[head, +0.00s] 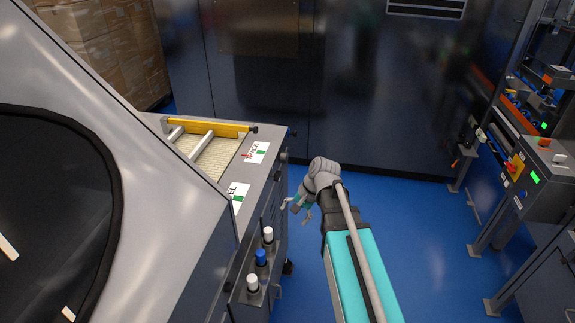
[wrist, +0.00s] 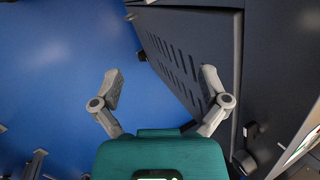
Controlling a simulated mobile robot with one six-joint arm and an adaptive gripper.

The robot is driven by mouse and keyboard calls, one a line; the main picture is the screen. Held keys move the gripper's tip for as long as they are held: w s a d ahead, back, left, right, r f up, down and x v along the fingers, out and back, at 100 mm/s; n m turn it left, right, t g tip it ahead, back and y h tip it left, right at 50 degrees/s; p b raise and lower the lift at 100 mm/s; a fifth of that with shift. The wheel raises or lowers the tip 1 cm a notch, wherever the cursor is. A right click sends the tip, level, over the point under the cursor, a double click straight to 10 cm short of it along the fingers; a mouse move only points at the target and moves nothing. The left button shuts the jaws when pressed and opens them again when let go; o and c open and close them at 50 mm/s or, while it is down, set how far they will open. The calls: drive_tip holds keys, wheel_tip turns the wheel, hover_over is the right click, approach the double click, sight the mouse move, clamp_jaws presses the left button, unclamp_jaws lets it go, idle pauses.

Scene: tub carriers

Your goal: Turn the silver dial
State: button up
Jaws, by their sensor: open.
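No part is clearly marked as the silver dial. Two pale, silver-white capped knobs, one at the back (head: 267,234) and one at the front (head: 252,282), stand on a small bracket on the near cabinet's side, with a blue-capped one (head: 262,257) between them. My gripper (head: 297,210) is open and empty, right of the cabinet and apart from these knobs. In the wrist view its spread fingers (wrist: 161,82) have nothing between them. That view also shows a dark round knob (wrist: 245,162) at right, its face turned away.
The cabinet (head: 262,185) carries a yellow bar (head: 228,128) and labels on top. A machine (head: 540,195) with a red-yellow switch (head: 516,165) stands at the right. Blue floor (head: 420,230) lies clear between them. A dark vented panel (wrist: 185,60) is close to my fingers.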

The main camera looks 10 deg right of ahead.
drive_tip(key=w+d+f+m+t+y+b, duration=0.1)
drive_tip(key=w+d+m+y+b, duration=0.15)
drive_tip(key=w+m+b, duration=0.35)
drive_tip(key=m+t+y+b, duration=0.5)
drive_tip(key=m+y+b, duration=0.3)
drive_tip(key=m, duration=0.4)
approach(287, 158)
drive_tip(key=d+p, duration=0.2)
drive_tip(key=d, duration=0.1)
drive_tip(key=shift+s+f+y, duration=0.3)
drive_tip(key=shift+f+y, duration=0.15)
drive_tip(key=shift+a, duration=0.1)
drive_tip(key=x, duration=1.3)
drive_tip(key=shift+w+a, duration=0.2)
drive_tip(key=shift+w, duration=0.05)
